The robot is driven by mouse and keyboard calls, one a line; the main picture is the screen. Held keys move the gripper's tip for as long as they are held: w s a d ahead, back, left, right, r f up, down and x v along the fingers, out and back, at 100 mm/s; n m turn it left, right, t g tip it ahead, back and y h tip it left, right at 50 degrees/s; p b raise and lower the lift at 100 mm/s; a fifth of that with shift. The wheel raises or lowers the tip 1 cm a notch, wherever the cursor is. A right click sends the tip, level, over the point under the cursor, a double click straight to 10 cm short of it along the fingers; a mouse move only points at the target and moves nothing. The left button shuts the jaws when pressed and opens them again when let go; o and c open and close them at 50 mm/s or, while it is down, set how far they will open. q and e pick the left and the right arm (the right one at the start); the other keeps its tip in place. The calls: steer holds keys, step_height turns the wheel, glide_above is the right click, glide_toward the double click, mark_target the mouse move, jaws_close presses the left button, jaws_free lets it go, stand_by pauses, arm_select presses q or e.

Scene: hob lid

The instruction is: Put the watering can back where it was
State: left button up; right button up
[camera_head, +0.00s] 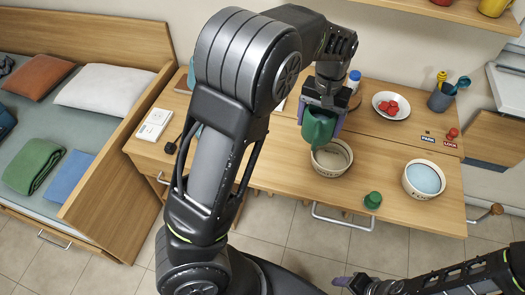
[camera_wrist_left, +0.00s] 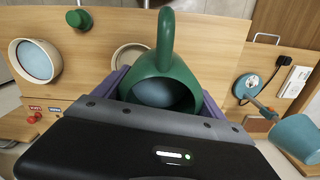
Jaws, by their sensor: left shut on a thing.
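The green watering can (camera_head: 318,127) is in my left gripper (camera_head: 327,103), held above the wooden counter, just left of and partly over an empty-looking cream bowl (camera_head: 333,160). In the left wrist view the can (camera_wrist_left: 165,75) shows its handle and open top, with something blue-grey inside. The purple fingers of my left gripper (camera_wrist_left: 165,100) are on either side of it. I cannot tell whether the can touches the bowl. My right gripper (camera_head: 350,283) is low at the bottom edge, away from the counter; its fingers are only partly visible.
A bowl with a blue inside (camera_head: 424,179) stands right on the counter, with a green knob-like object (camera_head: 373,200) near the front edge. A white bowl of red items (camera_head: 391,105), a grey cup (camera_head: 441,98) and PARK and LOOK labels (camera_head: 428,138) lie behind. A bed is left.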

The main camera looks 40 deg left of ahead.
arm_select(q)
steer(key=s+a+f+n+b, duration=0.1)
steer(key=a+f+n+b, duration=0.2)
steer(key=a+n, duration=0.4)
steer(key=s+a+f+n+b, duration=0.2)
steer(key=a+f+n+b, duration=0.1)
steer(key=a+n, duration=0.5)
steer(key=n+b, duration=0.1)
steer(key=n, duration=0.2)
steer(key=shift+s+a, duration=0.3)
steer(key=shift+f, duration=0.1)
steer(key=shift+f, duration=3.15)
steer(key=shift+f, duration=0.1)
step_height(320, 180, down, 3)
steer(key=shift+f, duration=0.25)
